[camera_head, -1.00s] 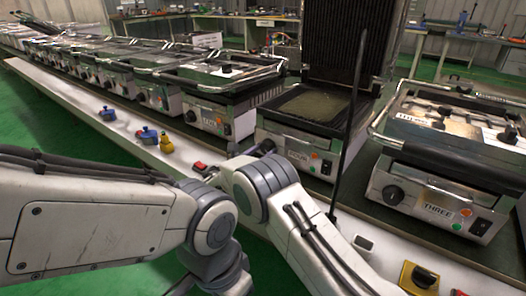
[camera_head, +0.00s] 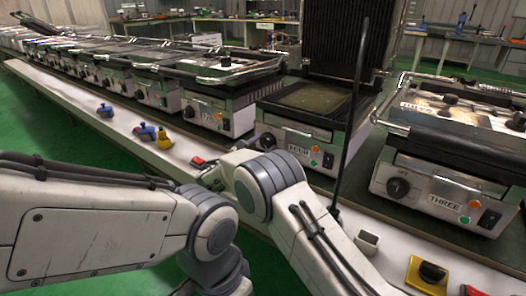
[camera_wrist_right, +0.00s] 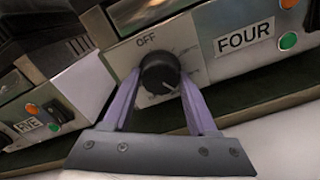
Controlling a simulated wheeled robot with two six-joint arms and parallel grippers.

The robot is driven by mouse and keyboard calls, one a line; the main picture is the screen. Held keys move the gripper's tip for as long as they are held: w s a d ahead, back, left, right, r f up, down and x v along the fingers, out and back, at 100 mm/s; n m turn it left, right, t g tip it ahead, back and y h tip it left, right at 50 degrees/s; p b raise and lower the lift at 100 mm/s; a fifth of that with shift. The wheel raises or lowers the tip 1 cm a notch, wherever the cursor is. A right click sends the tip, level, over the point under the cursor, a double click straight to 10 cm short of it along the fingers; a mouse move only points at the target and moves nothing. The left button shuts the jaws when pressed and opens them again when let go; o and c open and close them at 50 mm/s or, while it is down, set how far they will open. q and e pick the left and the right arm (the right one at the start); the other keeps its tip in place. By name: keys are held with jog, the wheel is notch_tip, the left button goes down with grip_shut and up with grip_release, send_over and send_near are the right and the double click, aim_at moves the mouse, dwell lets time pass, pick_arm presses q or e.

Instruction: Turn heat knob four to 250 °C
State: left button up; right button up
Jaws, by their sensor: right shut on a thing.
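Grill four's black round heat knob (camera_wrist_right: 160,74) is in the right wrist view, beside the FOUR label (camera_wrist_right: 243,37). The word OFF is printed above it, and its pale pointer mark faces the lower right. The scale numbers are too blurred to read. My right gripper (camera_wrist_right: 161,80) is shut on this knob, with one purple finger on each side. In the head view, grill four (camera_head: 310,135) stands behind my right arm, its lid raised and its knob (camera_head: 265,141) at the front left. My left arm shows at the lower left, but its gripper is not seen.
Grill three (camera_head: 445,150) stands to the right and a row of grills runs to the far left. Blue, yellow (camera_head: 163,139) and red (camera_head: 198,161) items lie along the white ledge. A yellow block with a black knob (camera_head: 428,273) is at the lower right. Green floor is clear at left.

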jog(key=m+b, duration=1)
jog(key=b, duration=0.1)
jog(key=shift+a+f, duration=0.1)
jog(key=shift+f, duration=0.2)
jog(key=shift+r+m+b, duration=0.2)
jog(key=shift+m+b, duration=0.8)
jog(key=shift+b, duration=0.2)
jog(key=o, duration=1.4)
jog(key=shift+r, duration=0.1)
jog(key=shift+c, duration=0.2)
